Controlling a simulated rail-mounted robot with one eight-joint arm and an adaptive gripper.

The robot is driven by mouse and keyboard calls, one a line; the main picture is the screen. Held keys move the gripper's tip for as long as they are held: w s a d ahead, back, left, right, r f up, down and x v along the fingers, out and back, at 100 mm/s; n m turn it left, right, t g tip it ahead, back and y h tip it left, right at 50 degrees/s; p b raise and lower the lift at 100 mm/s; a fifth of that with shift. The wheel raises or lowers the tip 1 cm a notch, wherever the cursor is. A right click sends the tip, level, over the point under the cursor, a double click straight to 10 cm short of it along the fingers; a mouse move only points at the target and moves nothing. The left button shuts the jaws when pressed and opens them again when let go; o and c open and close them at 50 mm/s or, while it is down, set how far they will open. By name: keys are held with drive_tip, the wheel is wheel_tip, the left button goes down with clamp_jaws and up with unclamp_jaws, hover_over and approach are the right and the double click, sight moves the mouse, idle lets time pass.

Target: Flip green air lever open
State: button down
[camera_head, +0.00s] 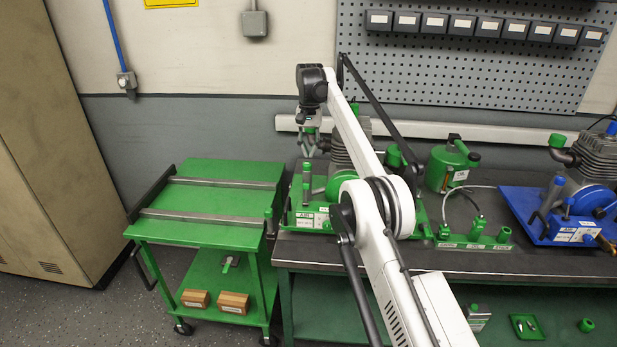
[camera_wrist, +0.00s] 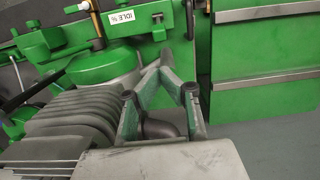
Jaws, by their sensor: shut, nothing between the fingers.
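The green engine station (camera_head: 309,219) carries an AIR label at its front and stands at the left end of the bench. The finned grey engine (camera_head: 341,157) on it is partly behind my arm. I cannot clearly pick out the green air lever; my arm hides part of the station's front. My gripper (camera_head: 309,147) points down above the station's left side, close to the engine. In the wrist view my gripper (camera_wrist: 165,72) is shut and empty, its fingertips meeting near green parts, with the engine's fins (camera_wrist: 75,122) to the left and an IDLE % label (camera_wrist: 120,18) above.
A green cart (camera_head: 220,218) with two rails stands left of the bench. A green can (camera_head: 440,170) and a green fitting block (camera_head: 474,239) are right of my arm. A blue engine station (camera_head: 545,218) is farther right. A pegboard (camera_head: 470,75) hangs behind.

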sight(308, 177)
drive_tip(key=shift+f, duration=0.15)
drive_tip(key=shift+s+f+b, duration=0.15)
drive_tip(key=shift+f, duration=1.45)
drive_tip(key=shift+s+f+b, duration=0.2)
drive_tip(key=shift+f, duration=1.45)
drive_tip(key=shift+s+f+b, duration=0.15)
drive_tip(key=shift+f, duration=1.45)
drive_tip(key=shift+s+a, duration=0.15)
